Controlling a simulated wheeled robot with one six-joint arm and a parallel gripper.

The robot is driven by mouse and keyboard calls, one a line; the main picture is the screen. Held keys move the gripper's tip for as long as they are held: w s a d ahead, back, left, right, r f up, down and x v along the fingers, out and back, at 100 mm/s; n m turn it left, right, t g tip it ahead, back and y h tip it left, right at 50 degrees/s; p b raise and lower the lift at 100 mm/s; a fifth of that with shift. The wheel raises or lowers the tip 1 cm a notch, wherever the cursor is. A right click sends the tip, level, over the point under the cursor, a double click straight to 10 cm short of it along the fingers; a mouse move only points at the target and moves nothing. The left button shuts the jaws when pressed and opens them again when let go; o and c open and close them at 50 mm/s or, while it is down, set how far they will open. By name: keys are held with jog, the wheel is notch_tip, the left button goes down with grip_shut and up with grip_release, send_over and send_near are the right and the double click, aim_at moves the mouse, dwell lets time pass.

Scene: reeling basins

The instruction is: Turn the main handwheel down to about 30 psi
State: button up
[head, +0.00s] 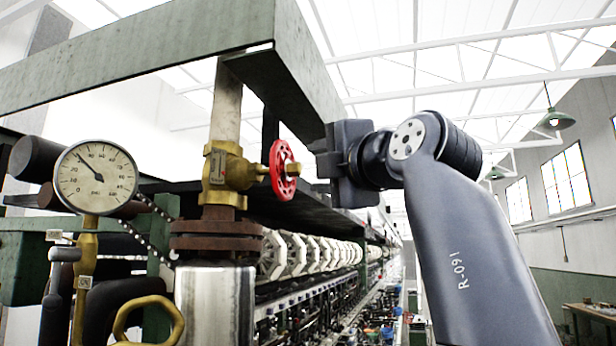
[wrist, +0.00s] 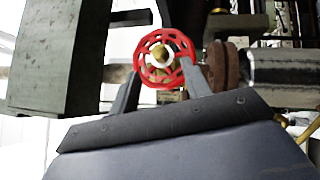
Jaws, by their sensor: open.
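The red handwheel (head: 284,170) sits on the right side of a brass valve (head: 228,175) on a vertical pipe. In the wrist view the red handwheel (wrist: 150,73) is face-on near the top centre. My gripper (head: 313,166) is open, just right of the wheel and facing it. In the wrist view the fingers of my gripper (wrist: 161,68) stand on either side of the wheel's lower part; I cannot tell whether they touch it. The round pressure gauge (head: 96,177) is at the left. Its needle points to the upper left; its figures are too small to read surely.
A green-grey beam (head: 160,40) runs overhead, close above the valve and my gripper. A rusty flange (head: 215,238) and a pale metal cylinder (head: 215,300) are below the valve. A brass ring-shaped handle (head: 148,303) and a chain (head: 160,232) are at the left.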

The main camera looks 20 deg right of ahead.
aim_at(300, 169)
jog(key=shift+b+v, duration=0.4)
jog(key=shift+v, duration=2.1)
jog(key=shift+w, duration=0.15)
jog(key=p+x, duration=0.3)
jog(key=x, duration=0.7)
jog(key=shift+w+a+r, duration=0.15)
jog(key=shift+w, duration=0.2)
jog(key=shift+s, duration=0.15)
